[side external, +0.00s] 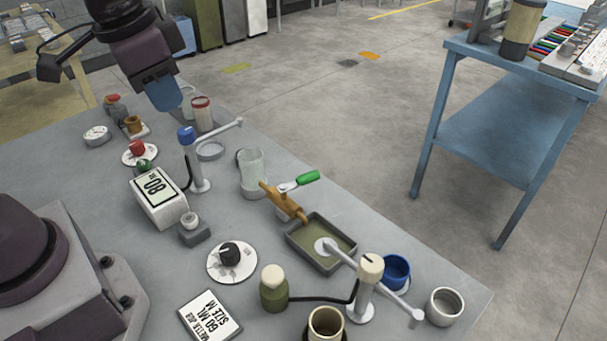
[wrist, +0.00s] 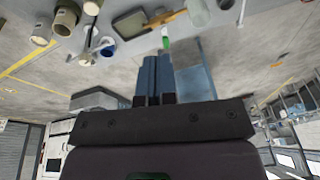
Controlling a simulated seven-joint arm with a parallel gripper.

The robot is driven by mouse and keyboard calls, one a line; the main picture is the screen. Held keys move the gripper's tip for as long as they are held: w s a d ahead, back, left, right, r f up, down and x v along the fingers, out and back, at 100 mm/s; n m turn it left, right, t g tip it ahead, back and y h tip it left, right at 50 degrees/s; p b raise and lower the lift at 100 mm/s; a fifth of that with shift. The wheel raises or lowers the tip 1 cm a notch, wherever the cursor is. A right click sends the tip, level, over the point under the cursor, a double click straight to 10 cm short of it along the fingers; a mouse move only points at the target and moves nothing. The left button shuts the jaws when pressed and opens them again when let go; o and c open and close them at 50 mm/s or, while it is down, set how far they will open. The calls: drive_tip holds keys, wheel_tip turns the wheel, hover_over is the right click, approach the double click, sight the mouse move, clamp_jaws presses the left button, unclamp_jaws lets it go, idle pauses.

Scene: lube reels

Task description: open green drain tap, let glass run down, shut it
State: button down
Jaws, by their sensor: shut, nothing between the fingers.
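A clear glass (side external: 251,168) stands upright in a grey base on the bench. A brass drain tap (side external: 284,203) sits at its foot and points down toward a shallow grey tray (side external: 292,238) with olive-coloured contents. The tap's green handle (side external: 307,178) sticks out to the right. The level in the glass is hard to tell. My gripper (side external: 164,96) is high at the upper left, well apart from the tap, with its blue fingers together and empty. In the wrist view the fingers (wrist: 153,72) point toward the green handle (wrist: 166,43), with the glass (wrist: 199,14) above it.
A blue-knobbed post with an arm (side external: 189,155) stands left of the glass. A cream-knobbed post (side external: 367,285) stands right of the tray, beside a blue cup (side external: 396,270) and a metal cup (side external: 444,306). The bench edge runs behind the handle.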

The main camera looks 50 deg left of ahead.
drive_tip(key=w+d+f+m+g, duration=0.2)
drive_tip(key=w+d+f+m, duration=0.3)
drive_tip(key=w, duration=0.3)
drive_tip(key=m+y, duration=0.2)
drive_tip(key=m, duration=1)
approach(311, 174)
drive_tip(key=s+d+r, duration=0.2)
drive_tip(key=d+r, duration=0.2)
drive_tip(key=d, duration=0.1)
drive_tip(key=shift+m, duration=0.6)
drive_tip(key=a+f, duration=0.1)
drive_tip(key=f, duration=0.2)
drive_tip(key=a+f, duration=0.2)
drive_tip(key=f, duration=0.2)
drive_tip(key=a+f, duration=0.1)
drive_tip(key=f, duration=0.3)
drive_tip(key=shift+w+a+f, duration=0.1)
drive_tip(key=shift+w+a, duration=0.15)
drive_tip(key=shift+a, duration=0.05)
drive_tip(key=shift+w+a+f, duration=0.1)
drive_tip(key=shift+a+f, duration=0.15)
drive_tip(key=shift+a, duration=0.1)
